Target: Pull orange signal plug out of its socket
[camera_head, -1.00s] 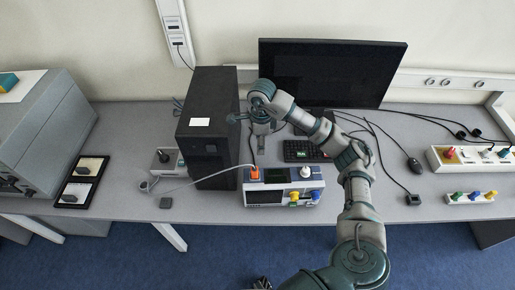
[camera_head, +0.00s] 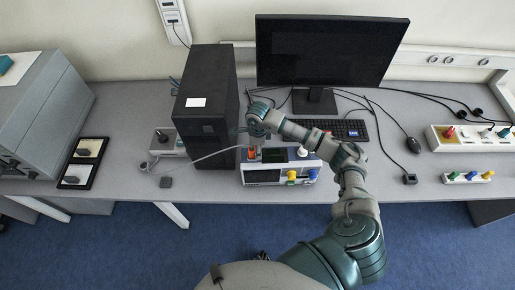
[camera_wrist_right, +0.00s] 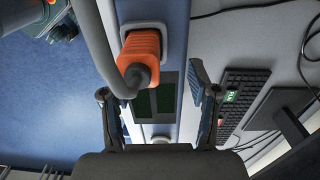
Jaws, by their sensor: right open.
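The orange signal plug (camera_head: 251,154) stands in the socket at the left end of the white and blue device (camera_head: 262,178) on the table. In the right wrist view the plug (camera_wrist_right: 141,54) is large and upper centre, with a grey cable running from it. My right gripper (camera_head: 255,141) is open, just above the plug in the head view. In the wrist view its two fingers (camera_wrist_right: 153,88) are spread apart, with the plug ahead of the gap and nothing held. Whether a finger touches the plug cannot be told. My left gripper is not in view.
A black computer tower (camera_head: 207,105) stands close to the left of the device. The monitor (camera_head: 330,50) and keyboard (camera_head: 335,128) are behind. A small switch box (camera_head: 167,141) is at left. Socket strips (camera_head: 470,138) are at right. Loose cables cross the table.

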